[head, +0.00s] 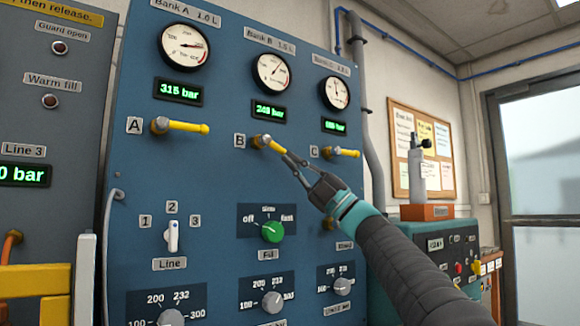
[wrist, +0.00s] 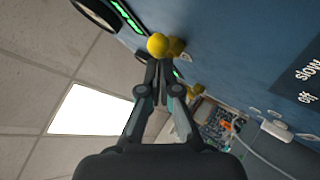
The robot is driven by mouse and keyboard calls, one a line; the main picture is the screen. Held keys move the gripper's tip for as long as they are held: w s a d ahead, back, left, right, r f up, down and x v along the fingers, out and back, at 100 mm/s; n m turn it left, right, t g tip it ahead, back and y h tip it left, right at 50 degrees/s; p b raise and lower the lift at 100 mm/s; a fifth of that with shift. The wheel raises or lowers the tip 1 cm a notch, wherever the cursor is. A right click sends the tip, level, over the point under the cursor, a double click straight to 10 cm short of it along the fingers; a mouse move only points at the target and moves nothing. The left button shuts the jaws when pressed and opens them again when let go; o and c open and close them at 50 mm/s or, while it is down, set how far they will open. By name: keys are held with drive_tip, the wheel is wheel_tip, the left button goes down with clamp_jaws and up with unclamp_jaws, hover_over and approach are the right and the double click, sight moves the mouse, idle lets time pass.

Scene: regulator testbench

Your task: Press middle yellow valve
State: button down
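The middle yellow valve (head: 272,143) is a lever beside label B on the blue panel, below the Bank B gauge. It points right and slightly down in the head view. In the wrist view its round yellow end (wrist: 157,45) shows just beyond my fingertips. My gripper (head: 288,160) is at the lever's lower right end, its fingers pointing up and left. In the wrist view my gripper (wrist: 157,68) has its fingers together with nothing between them. I cannot tell whether the tips touch the lever.
Valve A's yellow lever (head: 185,127) is to the left and valve C's (head: 345,153) to the right, close to my gripper. A green knob (head: 271,232) and a white line selector (head: 173,236) are lower on the panel. A grey pipe (head: 368,120) runs along the panel's right edge.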

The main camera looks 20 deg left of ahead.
drive_tip(key=s+d+r+b+v, duration=0.1)
drive_tip(key=b+v, duration=0.4)
drive_tip(key=v, duration=0.7)
drive_tip(key=shift+d, duration=0.25)
drive_tip(key=shift+r, duration=0.25)
idle(0.4)
